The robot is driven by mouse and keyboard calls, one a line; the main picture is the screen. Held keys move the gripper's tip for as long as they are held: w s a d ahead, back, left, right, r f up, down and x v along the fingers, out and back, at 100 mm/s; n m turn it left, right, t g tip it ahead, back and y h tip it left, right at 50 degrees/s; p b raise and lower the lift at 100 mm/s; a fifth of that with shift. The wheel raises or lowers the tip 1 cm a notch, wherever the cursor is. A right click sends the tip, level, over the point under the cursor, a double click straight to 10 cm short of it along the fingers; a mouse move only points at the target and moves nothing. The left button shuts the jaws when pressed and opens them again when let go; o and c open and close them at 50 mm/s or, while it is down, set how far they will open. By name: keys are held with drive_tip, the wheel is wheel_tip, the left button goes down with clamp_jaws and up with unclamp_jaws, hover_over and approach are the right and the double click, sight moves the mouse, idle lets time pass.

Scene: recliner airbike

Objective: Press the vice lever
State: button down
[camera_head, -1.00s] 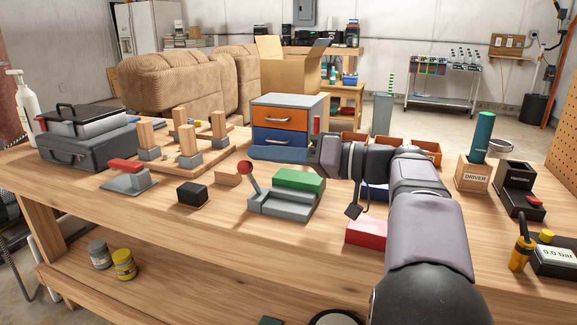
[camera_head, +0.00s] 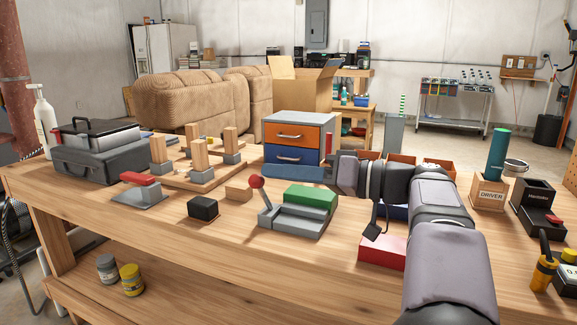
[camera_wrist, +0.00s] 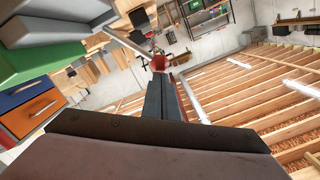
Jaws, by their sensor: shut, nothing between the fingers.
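The grey vice (camera_head: 292,221) stands near the front middle of the workbench with a green block (camera_head: 311,196) at its jaws. Its lever rises at the left end, tilted up and left, topped by a red ball knob (camera_head: 256,182). In the wrist view my gripper (camera_wrist: 160,78) is shut and empty, and the red knob (camera_wrist: 159,62) appears just beyond the fingertips. I cannot tell whether they touch. The lever looks raised.
A drawer cabinet (camera_head: 297,118) stands behind the vice. A black block (camera_head: 203,208) and a red-topped grey device (camera_head: 138,190) lie to the left. A red box (camera_head: 382,252) lies right, under my arm. The bench front before the vice is clear.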

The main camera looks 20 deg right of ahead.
drive_tip(key=p+v, duration=0.1)
drive_tip(key=v, duration=0.5)
drive_tip(key=shift+d, duration=0.25)
drive_tip(key=shift+s+r, duration=0.1)
drive_tip(key=shift+r, duration=0.05)
